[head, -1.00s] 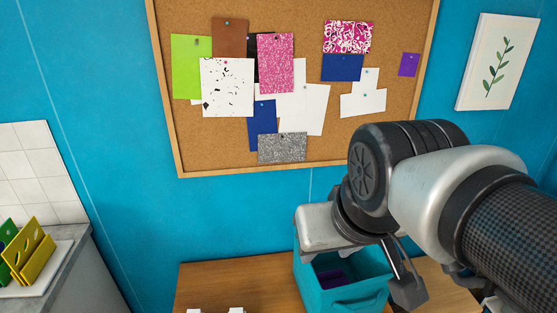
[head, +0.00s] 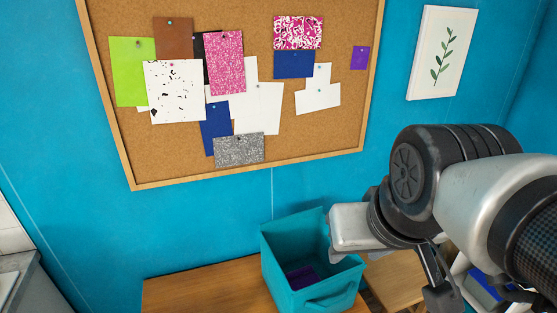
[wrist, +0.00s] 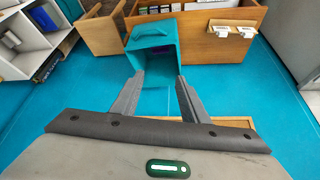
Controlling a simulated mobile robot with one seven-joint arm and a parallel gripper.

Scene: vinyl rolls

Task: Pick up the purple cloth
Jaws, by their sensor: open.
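A purple cloth (head: 302,277) lies folded or bunched inside a teal fabric bin (head: 276,250), seen low in the head view. The bin is open at the top and has a handle on its near side. My arm hides part of the bin's right side in the head view.
A corkboard (head: 290,120) with several pinned samples, including a small purple one (head: 360,57), hangs on the blue wall. A white shelf (wrist: 25,40) with dark items stands at left in the wrist view. Teal floor is clear in front.

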